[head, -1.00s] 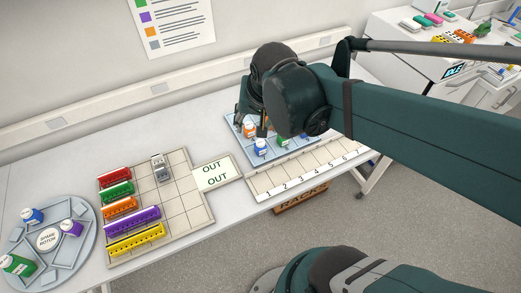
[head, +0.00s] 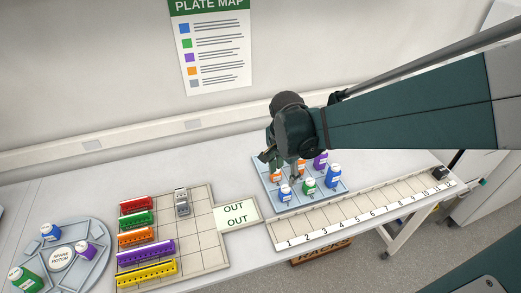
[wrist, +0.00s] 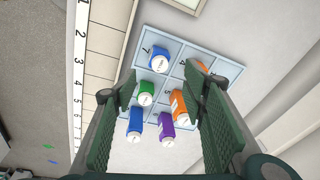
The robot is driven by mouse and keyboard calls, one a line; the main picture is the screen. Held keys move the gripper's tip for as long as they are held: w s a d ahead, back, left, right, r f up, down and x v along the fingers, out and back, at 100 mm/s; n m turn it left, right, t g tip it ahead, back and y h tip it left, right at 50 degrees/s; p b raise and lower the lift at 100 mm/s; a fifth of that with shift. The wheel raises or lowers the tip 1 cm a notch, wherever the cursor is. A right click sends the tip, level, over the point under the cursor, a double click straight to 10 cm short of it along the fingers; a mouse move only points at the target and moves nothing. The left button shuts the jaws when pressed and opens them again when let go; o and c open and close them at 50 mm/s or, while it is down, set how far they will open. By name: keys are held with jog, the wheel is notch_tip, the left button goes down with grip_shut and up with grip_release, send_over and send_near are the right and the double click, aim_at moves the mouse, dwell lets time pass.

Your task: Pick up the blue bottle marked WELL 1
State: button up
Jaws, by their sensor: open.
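A pale blue tray (head: 262,165) holds several upright bottles in its numbered cells. A blue bottle (head: 285,193) stands at its near left and another blue bottle (head: 333,176) at its near right, with a green bottle (head: 308,186) between them. In the wrist view one blue bottle (wrist: 158,62) is at the top of the row and the other (wrist: 135,121) at the bottom. The bottles' own markings are too small to read, so I cannot tell which is WELL 1. My gripper (wrist: 165,92) is open and empty above the tray, its fingers apart over the bottles.
Orange bottles (head: 276,174) and a purple bottle (head: 320,160) share the tray. A numbered strip (head: 370,213) runs along the front. A gridded board (head: 200,228) with coloured racks and a round tray (head: 92,272) with bottles lie left. Bare table lies behind the tray.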

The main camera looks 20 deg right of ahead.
aim_at(285, 188)
jog(key=f+m, duration=0.1)
jog(key=f, duration=0.1)
jog(key=w+d+f+m+g, duration=0.1)
jog(key=f, duration=0.1)
jog(key=w+d+f+m, duration=0.1)
jog(key=f+m, duration=0.1)
jog(key=shift+w+f+g+b, duration=0.1)
jog(key=shift+f+g+b, duration=0.2)
jog(key=shift+f+b, duration=0.1)
jog(key=shift+d+f, duration=0.1)
jog(key=shift+f, duration=1.1)
jog(key=shift+f+b, duration=0.4)
jog(key=shift+f, duration=2.25)
jog(key=c, duration=1)
